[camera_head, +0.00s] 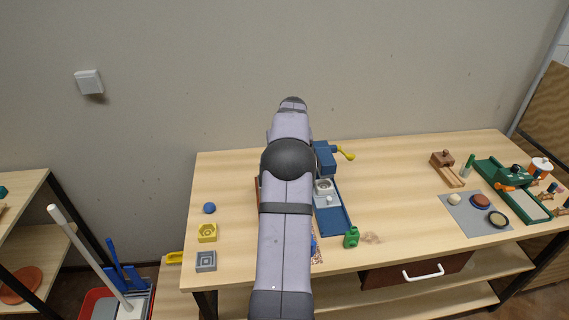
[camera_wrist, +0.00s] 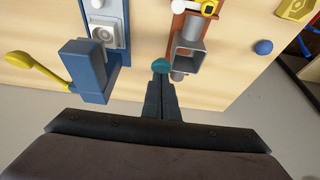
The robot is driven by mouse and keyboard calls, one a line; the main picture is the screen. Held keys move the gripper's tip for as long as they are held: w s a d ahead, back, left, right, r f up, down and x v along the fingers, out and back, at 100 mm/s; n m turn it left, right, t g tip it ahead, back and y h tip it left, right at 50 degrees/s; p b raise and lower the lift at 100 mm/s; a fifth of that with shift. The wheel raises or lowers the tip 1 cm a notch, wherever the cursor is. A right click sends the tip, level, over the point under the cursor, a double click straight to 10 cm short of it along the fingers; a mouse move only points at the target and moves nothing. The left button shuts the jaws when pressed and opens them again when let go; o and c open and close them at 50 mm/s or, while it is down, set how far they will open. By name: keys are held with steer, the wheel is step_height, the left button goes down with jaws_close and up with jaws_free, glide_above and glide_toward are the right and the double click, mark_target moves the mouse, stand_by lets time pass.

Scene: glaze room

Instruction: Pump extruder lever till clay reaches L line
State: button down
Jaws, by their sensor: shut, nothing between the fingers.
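In the wrist view a blue device (camera_wrist: 88,68) with a yellow lever (camera_wrist: 35,70) stands left of my gripper; it also shows in the head view (camera_head: 325,157), its lever (camera_head: 346,154) pointing right. A red-brown base (camera_wrist: 177,28) carrying a grey square tube (camera_wrist: 188,55) lies ahead of my gripper. A teal knob (camera_wrist: 161,66) is right at my fingertips; I cannot tell if they touch. I cannot tell which device is the extruder. My gripper (camera_wrist: 162,82) is shut and empty; in the head view my arm hides it. No L line or clay at it can be made out.
A green device (camera_head: 512,176) and a grey mat (camera_head: 492,226) with round pieces are at the table's right. A blue ball (camera_head: 209,208), yellow block (camera_head: 207,233) and grey block (camera_head: 206,261) are at left. The right-centre tabletop is mostly clear.

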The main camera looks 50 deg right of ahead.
steer(key=shift+f, duration=0.15)
steer(key=shift+f+b, duration=1.8)
steer(key=shift+f, duration=1.4)
step_height(320, 180, down, 3)
steer(key=shift+r+b, duration=0.1)
steer(key=shift+b, duration=0.85)
steer(key=shift+r, duration=0.1)
steer(key=shift+r+p, duration=3.55)
steer(key=shift+r, duration=1.15)
steer(key=shift+f, duration=0.2)
